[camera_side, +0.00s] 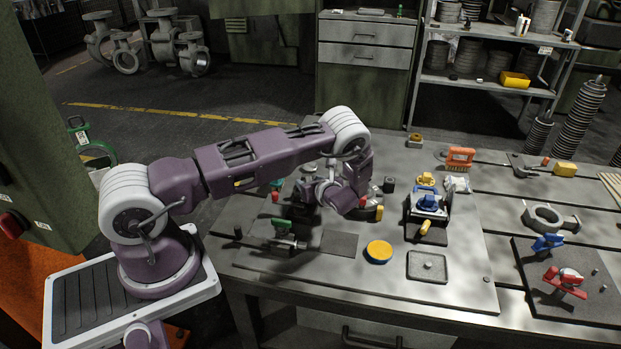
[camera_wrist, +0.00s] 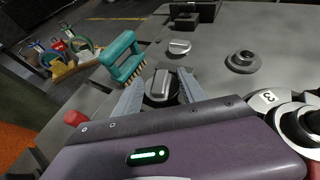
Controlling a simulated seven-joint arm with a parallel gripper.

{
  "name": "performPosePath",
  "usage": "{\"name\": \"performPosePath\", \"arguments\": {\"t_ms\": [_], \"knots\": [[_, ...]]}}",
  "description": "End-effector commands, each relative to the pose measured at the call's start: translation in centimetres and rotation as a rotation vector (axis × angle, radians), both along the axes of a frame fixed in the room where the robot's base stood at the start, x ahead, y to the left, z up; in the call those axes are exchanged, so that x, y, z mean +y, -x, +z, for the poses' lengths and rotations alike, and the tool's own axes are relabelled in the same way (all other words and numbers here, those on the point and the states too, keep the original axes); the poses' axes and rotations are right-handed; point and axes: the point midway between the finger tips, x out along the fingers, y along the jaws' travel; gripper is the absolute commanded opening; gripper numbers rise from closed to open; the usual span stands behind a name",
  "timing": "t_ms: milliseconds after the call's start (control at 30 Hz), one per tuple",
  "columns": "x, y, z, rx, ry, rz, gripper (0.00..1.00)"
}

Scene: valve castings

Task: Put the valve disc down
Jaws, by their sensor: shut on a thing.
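In the wrist view the valve disc (camera_wrist: 160,88), a dark round piece with a light grey bar across it, sits between the two fingers of my gripper (camera_wrist: 162,82). The gripper is shut on it, and the fingers hide part of its sides. The frames do not show clearly whether it touches the table below. In the side view my wrist is over the left part of the bench and hides most of the gripper and the disc.
Close by in the wrist view are a teal brush (camera_wrist: 122,58), a small grey knob-like part (camera_wrist: 180,47), a flanged part (camera_wrist: 242,61) and a red-ended piece (camera_wrist: 74,118). In the side view a yellow-topped round tin (camera_side: 379,251) and a small tray (camera_side: 427,280) stand nearer the front.

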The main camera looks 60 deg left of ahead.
Motion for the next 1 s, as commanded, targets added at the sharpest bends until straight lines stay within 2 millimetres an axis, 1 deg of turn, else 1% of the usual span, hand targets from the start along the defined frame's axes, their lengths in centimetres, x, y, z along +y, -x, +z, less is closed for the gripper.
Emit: {"name": "performPosePath", "arguments": {"t_ms": [333, 633, 667, 700, 767, 800, 1000], "knots": [[0.03, -0.02, 0.0, 0.0, -0.001, 0.0, 0.0], [0.03, -0.03, -0.44, 0.0, -0.002, 0.0, 0.0], [0.03, -0.03, -0.45, 0.0, -0.002, 0.0, 0.5], [0.04, -0.03, -0.44, 0.0, -0.002, 0.0, 0.58], [0.03, -0.02, -0.44, 0.0, -0.001, 0.0, 0.7], [0.03, -0.02, -0.44, 0.0, -0.001, 0.0, 0.73], [-0.01, -0.05, -0.49, 0.0, 0.001, -0.001, 0.73]]}}
